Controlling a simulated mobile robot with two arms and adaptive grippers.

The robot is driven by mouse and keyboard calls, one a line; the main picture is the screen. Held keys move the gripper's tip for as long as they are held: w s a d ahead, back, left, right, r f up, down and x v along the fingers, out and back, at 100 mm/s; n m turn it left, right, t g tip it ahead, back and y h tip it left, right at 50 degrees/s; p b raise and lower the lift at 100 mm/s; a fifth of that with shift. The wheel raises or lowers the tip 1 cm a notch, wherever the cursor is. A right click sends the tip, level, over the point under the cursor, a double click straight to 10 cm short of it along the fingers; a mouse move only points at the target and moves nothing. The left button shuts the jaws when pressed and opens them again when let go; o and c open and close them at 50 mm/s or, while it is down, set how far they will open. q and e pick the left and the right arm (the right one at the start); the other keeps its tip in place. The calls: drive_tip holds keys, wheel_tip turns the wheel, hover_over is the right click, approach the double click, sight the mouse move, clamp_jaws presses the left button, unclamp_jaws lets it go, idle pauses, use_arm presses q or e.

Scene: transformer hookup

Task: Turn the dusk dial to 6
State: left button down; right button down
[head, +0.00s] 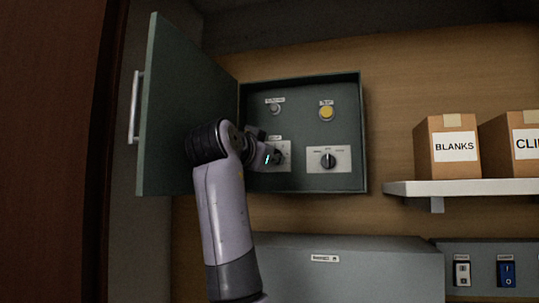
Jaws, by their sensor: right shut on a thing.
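An open grey-green control box (302,83) is on the wall, with two dial plates in its lower half. My right gripper (275,157) is at the lower left plate (286,148), shut on the dial there, which I take to be the dusk dial. The gripper hides the dial's knob and most of its scale, so its setting cannot be read. The small label above it is too blurred to be sure of. The other dial (328,160), a black knob on a pale plate, stands free at the lower right. My left gripper is not in view.
The box door (180,115) stands open on the left, close to my right arm. A grey button (275,107) and a yellow button (326,113) are above the dials. A shelf (460,188) with a BLANKS box (446,147) is at right. A grey cabinet (350,270) is below.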

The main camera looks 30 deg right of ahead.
drive_tip(key=shift+w+f, duration=0.1)
drive_tip(key=shift+f, duration=0.15)
drive_tip(key=c, duration=1.7)
unclamp_jaws()
drive_tip(key=o, duration=0.5)
drive_tip(key=shift+r, duration=0.2)
drive_tip(key=shift+c, duration=0.2)
drive_tip(key=v, duration=1.2)
